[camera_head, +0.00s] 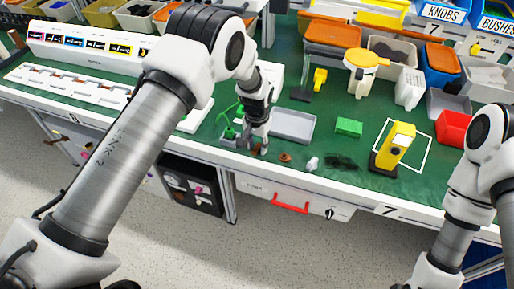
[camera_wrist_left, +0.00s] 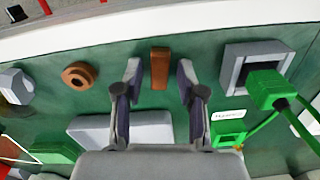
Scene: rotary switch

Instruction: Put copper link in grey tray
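The copper link (camera_wrist_left: 160,68) is a small brown rectangular bar lying on the green bench top near its front edge. My left gripper (camera_wrist_left: 158,82) is open in the left wrist view, pointing down with one finger on each side of the link; I see green gaps between link and fingers. In the head view the left gripper (camera_head: 258,148) is low over the bench front and mostly hides the link. The grey tray (camera_head: 293,125) lies just behind and right of it, empty where visible; it also shows in the wrist view (camera_wrist_left: 130,128). My right gripper is out of view.
A brown ring (camera_head: 285,157), a pale nut-like piece (camera_head: 312,163) and a dark patch (camera_head: 341,162) lie along the front. A grey square frame (camera_wrist_left: 228,75) with a green plug (camera_wrist_left: 268,88) sits beside the link. A green block (camera_head: 349,127) lies right of the tray.

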